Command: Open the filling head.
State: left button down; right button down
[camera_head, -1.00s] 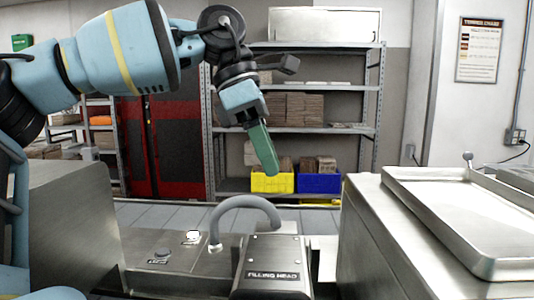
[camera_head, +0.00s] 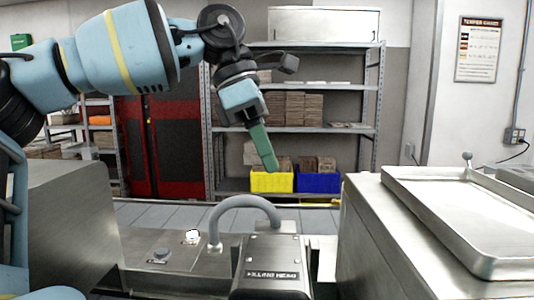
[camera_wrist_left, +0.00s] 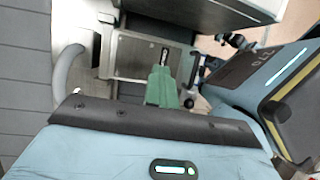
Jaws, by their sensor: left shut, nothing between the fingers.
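The filling head (camera_head: 271,254) is a grey metal box with a dark lettered label, low in the middle of the head view. A grey hose (camera_head: 246,202) arches beside and behind it. My left gripper (camera_head: 270,165) has green fingers pointing down, above the hose and apart from the filling head in the picture. The fingers are together and empty. In the left wrist view the left gripper (camera_wrist_left: 163,85) shows in front of a metal box, with the hose (camera_wrist_left: 66,75) at the left. My right gripper is not in view.
A metal panel with a white lit button (camera_head: 192,237) and a dark knob (camera_head: 161,253) lies left of the filling head. A shallow metal tray (camera_head: 430,204) sits on the cabinet at right. Shelving (camera_head: 330,127) with a yellow bin (camera_head: 271,181) and blue bin (camera_head: 318,183) stands behind.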

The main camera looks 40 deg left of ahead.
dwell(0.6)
pick_arm(q)
jog(key=c, duration=1.5)
grip_release()
jog(key=shift+o, duration=0.2)
jog(key=shift+r, duration=0.1)
jog(key=v, duration=0.7)
jog(key=shift+r+b, duration=0.3)
jog(key=shift+b, duration=0.15)
jog(key=shift+s+a, duration=0.1)
jog(key=shift+a, duration=0.05)
